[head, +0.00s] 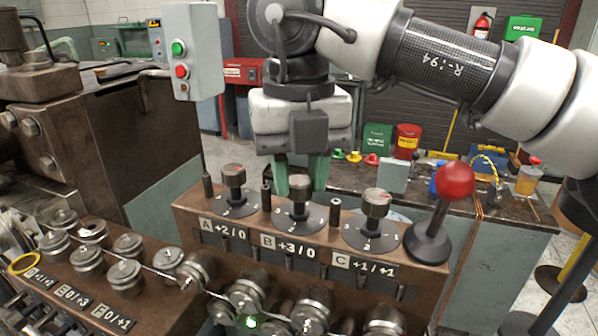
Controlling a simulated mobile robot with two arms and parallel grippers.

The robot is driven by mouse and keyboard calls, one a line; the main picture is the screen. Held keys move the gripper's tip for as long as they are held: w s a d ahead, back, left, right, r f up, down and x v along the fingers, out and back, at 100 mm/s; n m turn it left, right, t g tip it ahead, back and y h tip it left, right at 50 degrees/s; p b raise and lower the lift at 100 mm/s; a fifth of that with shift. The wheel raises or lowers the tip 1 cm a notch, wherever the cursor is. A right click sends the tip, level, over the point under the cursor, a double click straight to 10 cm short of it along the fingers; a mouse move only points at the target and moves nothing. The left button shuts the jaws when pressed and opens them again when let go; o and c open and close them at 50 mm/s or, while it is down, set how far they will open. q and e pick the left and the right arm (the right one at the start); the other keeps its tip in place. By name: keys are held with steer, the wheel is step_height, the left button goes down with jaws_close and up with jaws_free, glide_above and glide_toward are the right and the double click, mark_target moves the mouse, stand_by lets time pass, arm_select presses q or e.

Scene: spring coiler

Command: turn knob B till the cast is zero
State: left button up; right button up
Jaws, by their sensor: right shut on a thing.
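Knob B (299,190) is a dark metal knob with a reddish mark on top, standing on a round dial (299,216) in the middle of the brown panel. Its plate (289,246) reads "B +3/0". My right gripper (300,178) points down from above with green fingers, one on each side of knob B, and is shut on it. My left gripper is not in view.
Knob A (234,178) stands to the left and knob C (377,205) to the right, with short posts between. A red-balled lever (455,182) rises at the panel's right end. Metal rollers (247,292) line the front. A button box (193,55) hangs upper left.

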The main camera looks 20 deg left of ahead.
mark_target(299, 179)
steer(key=shift+r, duration=0.15)
steer(key=o, duration=0.9)
step_height(299, 179, up, 11)
steer(key=shift+f+p, duration=0.15)
steer(key=shift+p, duration=0.4)
